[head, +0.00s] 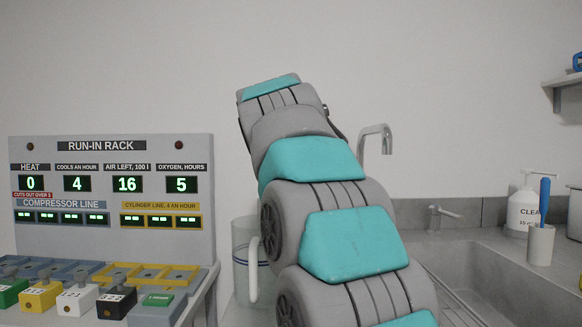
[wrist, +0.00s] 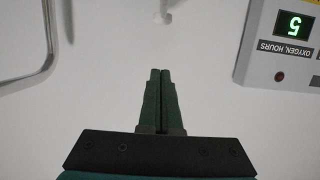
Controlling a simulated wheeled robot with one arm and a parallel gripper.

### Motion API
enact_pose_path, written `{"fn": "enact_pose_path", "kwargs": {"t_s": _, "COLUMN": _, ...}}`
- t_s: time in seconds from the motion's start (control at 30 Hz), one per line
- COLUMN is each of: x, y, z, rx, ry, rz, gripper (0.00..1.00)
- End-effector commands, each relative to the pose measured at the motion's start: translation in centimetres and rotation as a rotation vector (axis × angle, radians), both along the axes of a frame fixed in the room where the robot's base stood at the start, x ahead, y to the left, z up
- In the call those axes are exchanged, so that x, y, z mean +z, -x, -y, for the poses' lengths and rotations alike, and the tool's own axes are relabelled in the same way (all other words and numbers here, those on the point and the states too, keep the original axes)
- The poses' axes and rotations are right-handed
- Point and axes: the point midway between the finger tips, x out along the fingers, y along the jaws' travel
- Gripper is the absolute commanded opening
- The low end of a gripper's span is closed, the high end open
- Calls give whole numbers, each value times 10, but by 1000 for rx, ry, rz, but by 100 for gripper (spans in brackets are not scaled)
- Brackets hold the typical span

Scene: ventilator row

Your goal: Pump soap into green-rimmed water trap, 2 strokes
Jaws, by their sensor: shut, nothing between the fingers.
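A white soap bottle (head: 524,211) with a pump top and a partly readable "CLEA" label stands behind the sink at the right in the head view. I cannot make out a green-rimmed water trap; only a sliver of something green (head: 579,283) shows at the right edge, too little to identify. My gripper (wrist: 160,72) is shut and empty in the wrist view, in front of a pale wall and touching nothing visible. In the head view my arm rises through the middle and hides the gripper.
The sink (head: 480,270) with its tall tap (head: 376,132) lies right of my arm. A cup (head: 541,245) holding a blue brush stands by the bottle. A clear jug (head: 240,262) is partly behind my arm. The run-in rack (head: 112,190) stands left; a shelf (head: 563,82) juts out upper right.

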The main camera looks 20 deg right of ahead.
Motion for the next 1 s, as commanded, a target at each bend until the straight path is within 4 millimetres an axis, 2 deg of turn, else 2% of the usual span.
{"fn": "enact_pose_path", "kwargs": {"t_s": 0.57, "x": 0, "y": -4, "z": 2, "rx": 0, "ry": 0, "rz": 2, "gripper": 0}}
{"fn": "enact_pose_path", "kwargs": {"t_s": 0.77, "x": -3, "y": -22, "z": 9, "rx": 0, "ry": -1, "rz": 3, "gripper": 0}}
{"fn": "enact_pose_path", "kwargs": {"t_s": 1.0, "x": -14, "y": -55, "z": 22, "rx": 1, "ry": -2, "rz": -1, "gripper": 0}}
